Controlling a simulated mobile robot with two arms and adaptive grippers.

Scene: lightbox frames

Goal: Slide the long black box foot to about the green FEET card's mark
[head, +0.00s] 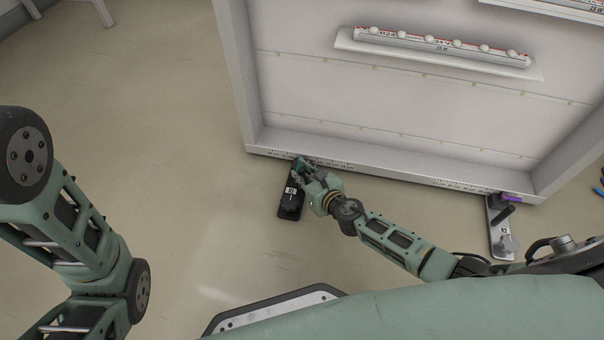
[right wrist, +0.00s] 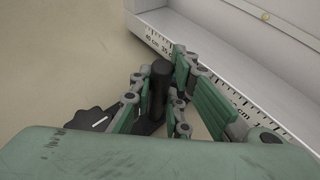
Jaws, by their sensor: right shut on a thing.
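The long black box foot (head: 289,205) lies on the floor at the lower left corner of the large white lightbox frame (head: 400,172), its far end at the frame's lower edge. A small white label shows on it. My right gripper (head: 301,172) is at its far end. In the right wrist view my right gripper (right wrist: 165,95) is shut on the foot's upright black post (right wrist: 158,80), with the foot's black knob (right wrist: 92,120) to the left. I cannot make out a green FEET card. My left arm shows at the left, but its gripper is out of view.
A printed ruler strip (right wrist: 160,42) runs along the frame's lower edge. A grey foot (head: 497,222) with a dark post stands at the frame's right end, with a purple piece (head: 511,197) beside it. A light bar (head: 440,48) sits inside the frame. The floor at left is clear.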

